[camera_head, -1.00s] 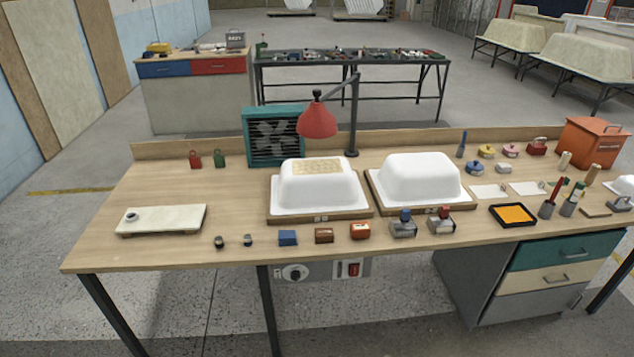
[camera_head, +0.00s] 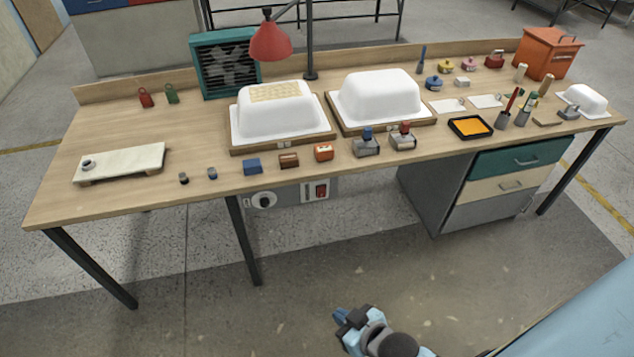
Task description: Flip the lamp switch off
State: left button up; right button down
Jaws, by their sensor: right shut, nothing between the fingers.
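The red lamp (camera_head: 270,41) hangs on a dark arm and post at the back of the wooden workbench (camera_head: 130,128). A grey control panel (camera_head: 290,194) is fixed under the bench's front edge. I cannot tell which way the rocker is tipped. My right gripper (camera_head: 340,317) is shut and empty, low at the bottom of the view, in front of the bench and well apart from the panel. My left gripper is not in view.
Two white tub moulds (camera_head: 375,97) stand on wooden boards on the bench. Small blocks and clamps line its front edge above the panel. A drawer cabinet (camera_head: 490,190) stands under the bench, right of the panel. The floor before the panel is clear.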

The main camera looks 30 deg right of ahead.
aim_at(321, 192)
jog(key=l+z, duration=0.1)
jog(key=l, duration=0.95)
jog(key=i+l+z, duration=0.1)
jog(key=l, duration=0.95)
jog(key=i+l+z, duration=0.1)
jog(key=l, duration=0.95)
jog(key=i, duration=0.5)
